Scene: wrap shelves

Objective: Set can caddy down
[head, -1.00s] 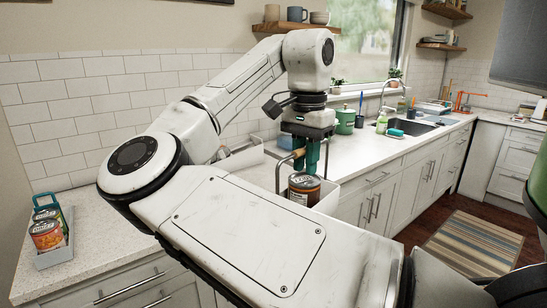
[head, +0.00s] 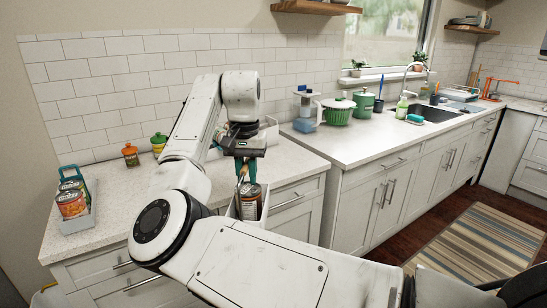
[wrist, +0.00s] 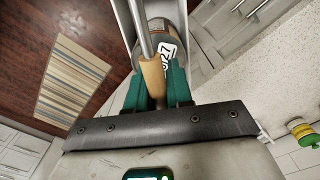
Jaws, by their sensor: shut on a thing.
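My gripper (head: 243,168) is shut on the wooden grip of the can caddy's handle (wrist: 152,78), with its green fingers on either side of the grip. The pale caddy (head: 264,208) hangs below it and holds a dark-labelled can (head: 249,203). The can also shows in the wrist view (wrist: 168,50), behind the handle. In the head view the caddy appears in front of the left counter's front edge, held up by the handle. My arm hides part of the caddy's underside and left side.
The left counter (head: 112,190) has clear top in its middle. Another caddy (head: 80,224) with cans stands at its left end. Two small jars, one brown (head: 131,156) and one yellow (head: 158,146), stand near the wall. A striped rug (head: 460,255) lies on the floor at right.

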